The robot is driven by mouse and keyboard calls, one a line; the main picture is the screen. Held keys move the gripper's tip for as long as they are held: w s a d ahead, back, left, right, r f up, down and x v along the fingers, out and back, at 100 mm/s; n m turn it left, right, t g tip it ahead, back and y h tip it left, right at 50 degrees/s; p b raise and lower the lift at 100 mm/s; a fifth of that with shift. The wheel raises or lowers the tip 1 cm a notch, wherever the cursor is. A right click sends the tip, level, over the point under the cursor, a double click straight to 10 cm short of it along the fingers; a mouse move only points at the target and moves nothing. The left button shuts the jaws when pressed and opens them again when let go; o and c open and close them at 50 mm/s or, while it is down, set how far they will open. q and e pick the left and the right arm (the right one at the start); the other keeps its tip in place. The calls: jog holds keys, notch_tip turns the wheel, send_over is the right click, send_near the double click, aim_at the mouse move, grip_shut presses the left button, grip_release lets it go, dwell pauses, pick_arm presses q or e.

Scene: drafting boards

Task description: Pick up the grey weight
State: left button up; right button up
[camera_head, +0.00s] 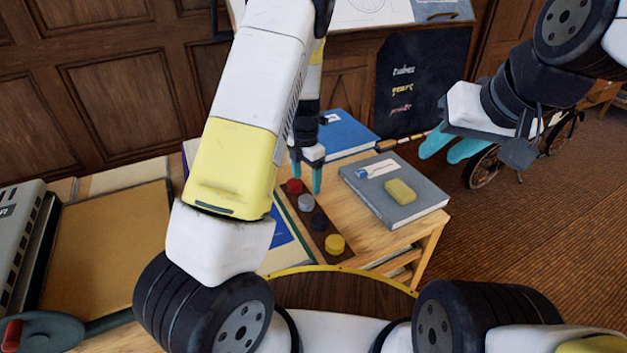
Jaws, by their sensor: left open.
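The grey weight (306,202) is a small round disc on a dark wooden strip (309,230). It stands between a red weight (294,186) and a dark weight (319,221). A yellow weight (334,244) sits at the near end of the strip. My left gripper (306,178) is open, pointing down with teal fingers over the red and grey end of the strip. Nothing shows between its fingers. My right gripper (443,153) is held off to the right, away from the strip, with its teal fingers apart and empty.
A grey book (422,203) with a yellow sponge-like block (399,190) lies right of the strip. A blue book (346,135) lies behind. A chalkboard (420,85) stands at the back. A brown board (105,250) is at the left. Bare wood (370,238) shows between strip and grey book.

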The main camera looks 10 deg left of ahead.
aim_at(307, 198)
pick_arm(q)
jog(key=f, duration=0.7)
jog(key=shift+s+f, duration=0.2)
jog(key=shift+c, duration=0.2)
jog(key=shift+r, duration=0.1)
grip_shut()
